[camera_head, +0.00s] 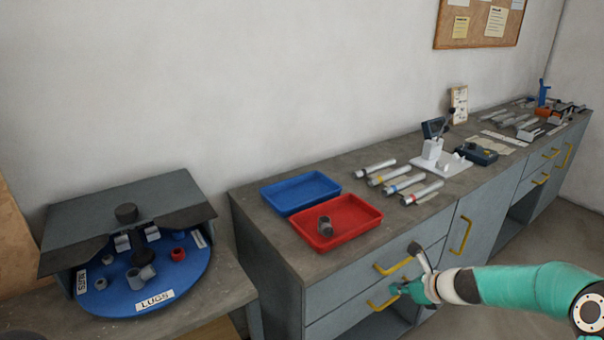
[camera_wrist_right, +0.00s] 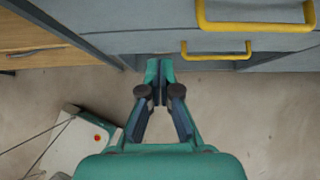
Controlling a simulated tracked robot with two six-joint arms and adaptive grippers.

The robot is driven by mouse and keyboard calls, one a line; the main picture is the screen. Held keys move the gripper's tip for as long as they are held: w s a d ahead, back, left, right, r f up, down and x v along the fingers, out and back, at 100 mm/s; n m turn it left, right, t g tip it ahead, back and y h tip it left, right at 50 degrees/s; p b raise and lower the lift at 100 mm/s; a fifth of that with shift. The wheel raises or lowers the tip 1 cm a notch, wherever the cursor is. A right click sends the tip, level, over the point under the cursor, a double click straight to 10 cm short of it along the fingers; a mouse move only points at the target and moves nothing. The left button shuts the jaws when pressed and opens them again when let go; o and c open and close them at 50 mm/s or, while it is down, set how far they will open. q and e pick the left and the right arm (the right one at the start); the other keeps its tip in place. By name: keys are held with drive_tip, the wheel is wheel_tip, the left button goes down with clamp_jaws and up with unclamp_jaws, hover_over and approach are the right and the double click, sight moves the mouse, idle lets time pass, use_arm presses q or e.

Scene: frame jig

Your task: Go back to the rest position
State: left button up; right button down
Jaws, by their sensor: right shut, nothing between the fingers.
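My right gripper (camera_head: 398,289) is at the lower right of the head view, in front of the grey cabinet's (camera_head: 345,285) drawers, with its arm coming in from the right. In that view its tips overlap a lower yellow handle (camera_head: 380,303); I cannot tell there whether they touch. In the right wrist view the gripper (camera_wrist_right: 159,68) has its fingers together and empty, with floor and drawer fronts beyond. My left gripper is in neither view.
On the worktop stand a blue tray (camera_head: 300,174), a red tray (camera_head: 362,229) holding a grey fitting (camera_head: 325,227), several tubes (camera_head: 408,182) and a white fixture (camera_head: 433,150). A blue turntable (camera_head: 195,275) with parts is at left. Yellow handles (camera_wrist_right: 255,26) stick out from the drawers.

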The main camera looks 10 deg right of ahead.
drive_tip(key=s+a+f+n+g+y, duration=0.1)
drive_tip(key=s+a+f+n+g, duration=0.5)
drive_tip(key=s+a+f, duration=0.75)
drive_tip(key=s+a+f+n, duration=0.3)
drive_tip(key=s+n, duration=0.5)
drive_tip(key=n, duration=0.3)
drive_tip(key=s+a+f+n+g+h, duration=0.1)
drive_tip(key=s+a+f+n, duration=0.3)
drive_tip(key=s+n, duration=0.4)
drive_tip(key=n, duration=0.3)
drive_tip(key=shift+s+a+f+n, duration=0.2)
drive_tip(key=shift+f+n, duration=0.1)
drive_tip(key=shift+n, duration=0.1)
drive_tip(key=shift+d, duration=0.1)
